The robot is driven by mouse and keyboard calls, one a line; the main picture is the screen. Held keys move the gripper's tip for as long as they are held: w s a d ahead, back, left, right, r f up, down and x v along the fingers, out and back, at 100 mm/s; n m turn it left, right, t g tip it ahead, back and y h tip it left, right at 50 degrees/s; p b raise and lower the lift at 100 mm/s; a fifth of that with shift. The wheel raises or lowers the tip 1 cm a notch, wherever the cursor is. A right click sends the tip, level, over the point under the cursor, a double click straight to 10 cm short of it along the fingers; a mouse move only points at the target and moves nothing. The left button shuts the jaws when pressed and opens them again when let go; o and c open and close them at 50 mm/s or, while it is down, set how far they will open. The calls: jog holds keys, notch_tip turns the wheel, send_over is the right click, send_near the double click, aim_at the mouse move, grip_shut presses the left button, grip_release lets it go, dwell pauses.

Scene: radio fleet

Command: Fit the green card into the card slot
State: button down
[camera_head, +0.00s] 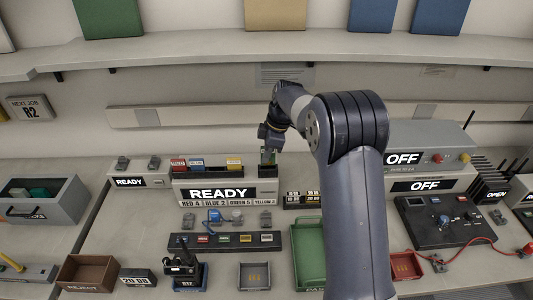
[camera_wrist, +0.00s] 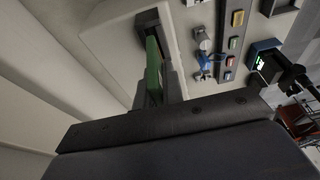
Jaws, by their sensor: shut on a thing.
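The green card (camera_wrist: 153,70) is in my gripper (camera_wrist: 162,88), seen edge-on in the wrist view. Its far end is at a dark card slot (camera_wrist: 148,22) in a pale housing; I cannot tell whether it is inside the slot or just in front of it. In the head view my gripper (camera_head: 268,148) points down over the right end of the grey card unit (camera_head: 215,183) with the lit READY sign. A bit of the green card (camera_head: 268,158) shows below the jaws there. Much of the fingers is hidden by the wrist in the wrist view.
Red, blue and yellow cards (camera_head: 234,162) stand behind the READY sign. A button strip (camera_head: 225,241), a radio in a blue cradle (camera_head: 183,268), a green tray (camera_head: 306,255) and a reject bin (camera_head: 88,271) lie in front. OFF-labelled units (camera_head: 420,172) stand right of my arm.

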aim_at(265, 165)
jog(key=shift+f+b, duration=1.15)
jog(key=shift+f, duration=0.4)
jog(key=c, duration=1.5)
grip_release()
jog(key=shift+o, duration=0.2)
jog(key=shift+r, duration=0.15)
jog(key=b+v, duration=0.1)
jog(key=v, duration=0.6)
jog(key=shift+d+r, duration=0.1)
jog(key=shift+r, duration=0.05)
jog(key=p+x, duration=0.1)
jog(key=x, duration=0.6)
jog(key=shift+r+p, duration=0.6)
jog(key=shift+p, duration=0.05)
